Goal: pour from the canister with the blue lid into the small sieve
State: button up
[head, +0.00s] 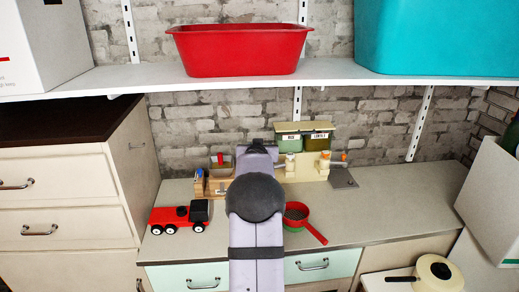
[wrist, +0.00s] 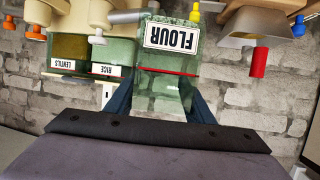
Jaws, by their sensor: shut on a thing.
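A green, see-through canister labelled FLOUR (wrist: 165,88) is between the dark fingers of my gripper (wrist: 162,97) in the wrist view, where labels appear upside down. My gripper is shut on it. No blue lid can be made out, and the arm hides this canister in the head view. A small red round vessel with a long handle (head: 297,212), which looks like the sieve, rests on the counter right of my arm, apart from the gripper. Green canisters labelled RICE (head: 290,142) and LENTILS (head: 317,142) stand together at the back.
A red toy truck (head: 179,216) is on the counter at the left. A wooden toy with a red knob (head: 219,175) stands behind it. A white shelf (head: 335,75) with a red tub (head: 240,52) hangs above. The right counter (head: 410,205) is mostly clear.

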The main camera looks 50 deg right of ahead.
jog(key=s+f+m+g+h+p, duration=0.1)
jog(key=s+f+m+g+p, duration=0.2)
jog(key=s+m+g+p, duration=0.2)
jog(key=s+d+f+m+g+h+p, duration=0.1)
jog(key=s+f+m+g+p, duration=0.2)
jog(key=p, duration=0.6)
jog(key=s+m+g, duration=0.2)
jog(key=s+g, duration=0.1)
jog(key=s, duration=0.1)
jog(key=shift+s+f+g, duration=0.15)
jog(key=shift+s+g, duration=0.05)
jog(key=shift+g, duration=0.1)
jog(key=shift+s, duration=0.15)
jog(key=shift+s+m, duration=0.2)
jog(key=shift+m, duration=0.1)
